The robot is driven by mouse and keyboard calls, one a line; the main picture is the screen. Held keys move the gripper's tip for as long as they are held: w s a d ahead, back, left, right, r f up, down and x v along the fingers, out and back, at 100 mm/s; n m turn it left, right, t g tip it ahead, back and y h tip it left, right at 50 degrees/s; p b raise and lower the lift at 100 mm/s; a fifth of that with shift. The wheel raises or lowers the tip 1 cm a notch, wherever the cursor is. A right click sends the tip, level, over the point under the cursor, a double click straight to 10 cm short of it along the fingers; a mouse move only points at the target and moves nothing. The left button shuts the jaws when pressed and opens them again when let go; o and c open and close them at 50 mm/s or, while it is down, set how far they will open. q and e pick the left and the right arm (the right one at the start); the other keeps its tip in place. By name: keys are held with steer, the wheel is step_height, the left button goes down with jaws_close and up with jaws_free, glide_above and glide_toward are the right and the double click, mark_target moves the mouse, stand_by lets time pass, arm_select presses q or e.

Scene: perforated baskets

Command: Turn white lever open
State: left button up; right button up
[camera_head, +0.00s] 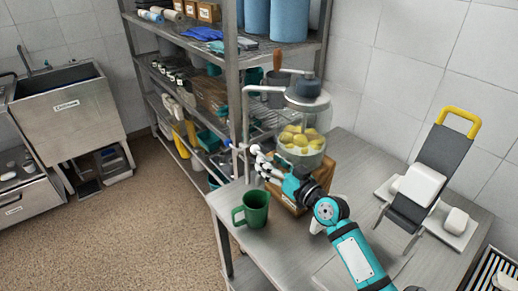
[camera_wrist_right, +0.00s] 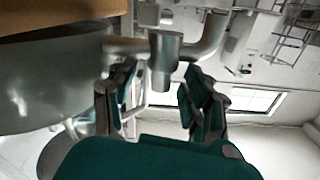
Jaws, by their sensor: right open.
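A clear dispenser jar (camera_head: 303,128) with yellow fruit pieces stands on a wooden block on the metal table. A small pale fitting with a blue end (camera_head: 238,146) shows at its left side, near the gripper; I cannot tell surely if it is the white lever. My right gripper (camera_head: 260,164) is open beside the jar's lower left. In the right wrist view, a grey tap with a short stem (camera_wrist_right: 164,70) shows beyond and between the open fingers of my right gripper (camera_wrist_right: 158,98). No contact is clear. My left gripper is not in view.
A green mug (camera_head: 252,210) stands on the table (camera_head: 290,240) in front of the jar. A grey shelf rack (camera_head: 231,95) stands close behind. A black and white device with a yellow handle (camera_head: 430,170) stands at the right. A steel sink (camera_head: 66,110) is far left.

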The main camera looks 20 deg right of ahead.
mark_target(258, 153)
steer(key=x, duration=0.4)
steer(key=shift+w+a+r, duration=0.1)
steer(key=shift+w+a, duration=0.15)
steer(key=shift+w, duration=0.25)
steer(key=shift+w+a, duration=0.1)
steer(key=shift+w, duration=0.15)
steer(key=c, duration=1)
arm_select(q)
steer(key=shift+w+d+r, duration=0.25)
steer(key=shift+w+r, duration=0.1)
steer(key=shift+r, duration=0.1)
arm_select(e)
jaws_close()
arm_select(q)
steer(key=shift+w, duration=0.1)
